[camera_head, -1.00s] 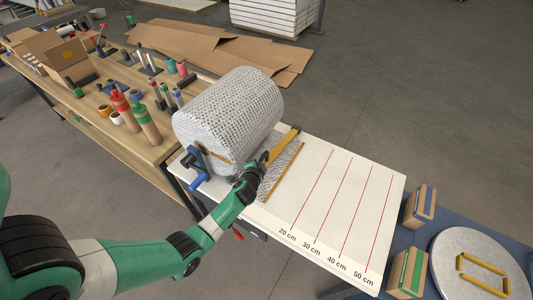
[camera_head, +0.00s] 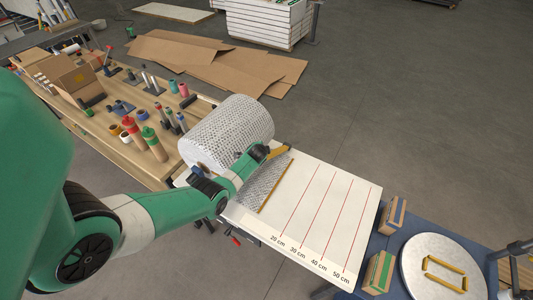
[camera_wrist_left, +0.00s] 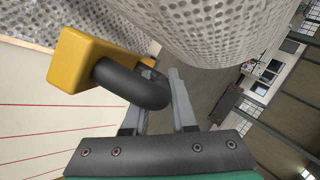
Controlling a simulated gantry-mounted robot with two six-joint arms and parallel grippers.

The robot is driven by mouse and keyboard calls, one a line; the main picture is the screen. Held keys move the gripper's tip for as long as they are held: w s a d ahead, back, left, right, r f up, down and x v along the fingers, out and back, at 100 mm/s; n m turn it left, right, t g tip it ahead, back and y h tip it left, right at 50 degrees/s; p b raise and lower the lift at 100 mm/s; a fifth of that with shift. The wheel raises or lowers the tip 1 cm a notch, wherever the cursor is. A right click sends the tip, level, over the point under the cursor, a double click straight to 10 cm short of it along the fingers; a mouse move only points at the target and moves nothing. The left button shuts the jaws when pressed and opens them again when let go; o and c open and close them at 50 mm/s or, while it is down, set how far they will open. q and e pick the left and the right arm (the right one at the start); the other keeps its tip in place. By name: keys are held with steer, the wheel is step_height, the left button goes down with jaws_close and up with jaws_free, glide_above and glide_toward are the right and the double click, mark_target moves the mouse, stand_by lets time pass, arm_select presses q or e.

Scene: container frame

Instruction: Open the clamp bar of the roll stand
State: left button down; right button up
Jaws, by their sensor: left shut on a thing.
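The roll stand carries a large roll of bubble wrap (camera_head: 228,132) at the left end of the white measuring table (camera_head: 335,195). The yellow clamp bar (camera_head: 278,152) shows beside the roll, raised above the wrap sheet (camera_head: 262,182); most of it is hidden behind my gripper. My left gripper (camera_head: 261,152) is shut on the bar's black handle. In the left wrist view the bent handle (camera_wrist_left: 135,84) passes between the fingers (camera_wrist_left: 160,88), and the yellow bar end (camera_wrist_left: 80,60) is at left. My right gripper is out of view.
A yellow strip (camera_head: 276,183) lies across the wrap's edge. Red distance lines mark the clear tabletop. Two small boxes (camera_head: 393,214) and a round grey plate (camera_head: 440,285) stand at right. A wooden bench (camera_head: 125,115) with bottles and tools is at left.

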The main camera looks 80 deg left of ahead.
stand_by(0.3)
arm_select(q)
steer(key=c, duration=0.7)
jaws_free()
steer(key=shift+c, duration=0.2)
steer(key=shift+r, duration=0.1)
steer(key=shift+d+r+p, duration=0.15)
steer(key=shift+r+p, duration=0.1)
steer(key=shift+p, duration=0.1)
steer(key=p+v, duration=0.6)
steer(key=v, duration=0.4)
steer(key=shift+d+r, duration=0.2)
steer(key=shift+d, duration=0.15)
steer(key=shift+s, duration=0.1)
